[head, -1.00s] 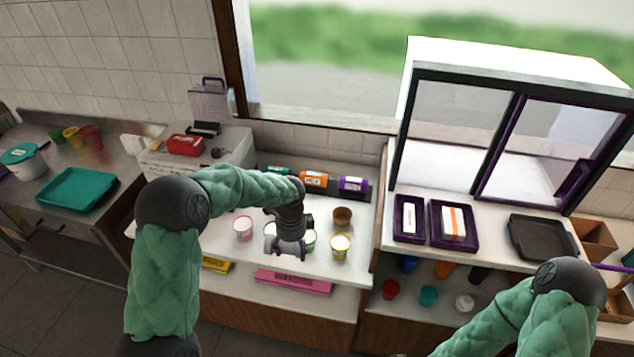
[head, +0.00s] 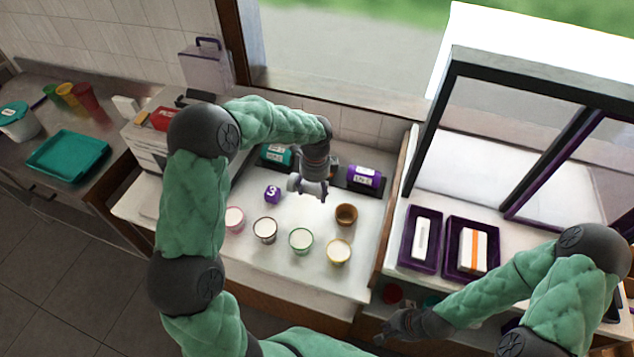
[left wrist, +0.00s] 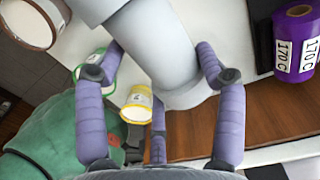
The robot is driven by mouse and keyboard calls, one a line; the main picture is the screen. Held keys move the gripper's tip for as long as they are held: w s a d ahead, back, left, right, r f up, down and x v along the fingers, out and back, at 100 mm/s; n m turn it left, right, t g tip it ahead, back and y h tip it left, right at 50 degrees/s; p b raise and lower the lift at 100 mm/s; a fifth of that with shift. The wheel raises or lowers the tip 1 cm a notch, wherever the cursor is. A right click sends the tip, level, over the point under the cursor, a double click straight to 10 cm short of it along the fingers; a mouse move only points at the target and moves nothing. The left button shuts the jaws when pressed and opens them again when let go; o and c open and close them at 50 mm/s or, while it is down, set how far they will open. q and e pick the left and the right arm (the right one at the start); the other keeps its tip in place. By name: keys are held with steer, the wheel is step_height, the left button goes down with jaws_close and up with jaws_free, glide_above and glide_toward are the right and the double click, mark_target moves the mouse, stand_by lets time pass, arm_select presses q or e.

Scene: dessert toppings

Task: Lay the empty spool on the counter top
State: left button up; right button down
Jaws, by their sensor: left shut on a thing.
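My left gripper (head: 310,190) hangs over the back of the white counter top (head: 290,277), in front of the spool rack. In the left wrist view its purple fingers (left wrist: 160,52) are shut around a plain grey cylinder with a wider rim, which looks like the empty spool (left wrist: 155,40). The spool is hard to tell from the gripper in the head view. A purple labelled spool (head: 363,176) sits on the rack at the right, and it also shows in the left wrist view (left wrist: 298,45). A teal spool (head: 277,154) sits at the left. My right gripper (head: 400,328) is low at the front; its jaws are unclear.
Pink (head: 234,218), dark-rimmed (head: 265,230), green (head: 301,241) and yellow (head: 338,252) cups stand forward, a brown cup (head: 346,214) at the right. A wooden divider (head: 392,215) bounds the right side.

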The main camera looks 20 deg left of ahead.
arm_select(q)
steer(key=shift+s+f+b, duration=0.1)
steer(key=shift+f+b, duration=0.25)
steer(key=shift+f, duration=0.1)
steer(key=shift+f+b, duration=2.05)
steer(key=shift+f, duration=0.55)
steer(key=shift+f+b, duration=0.7)
steer(key=shift+f, duration=0.9)
steer(key=o, duration=1.2)
steer(key=shift+r+p, duration=1)
steer(key=shift+r, duration=0.3)
steer(key=shift+r+p, duration=2.65)
steer(key=shift+r, duration=0.85)
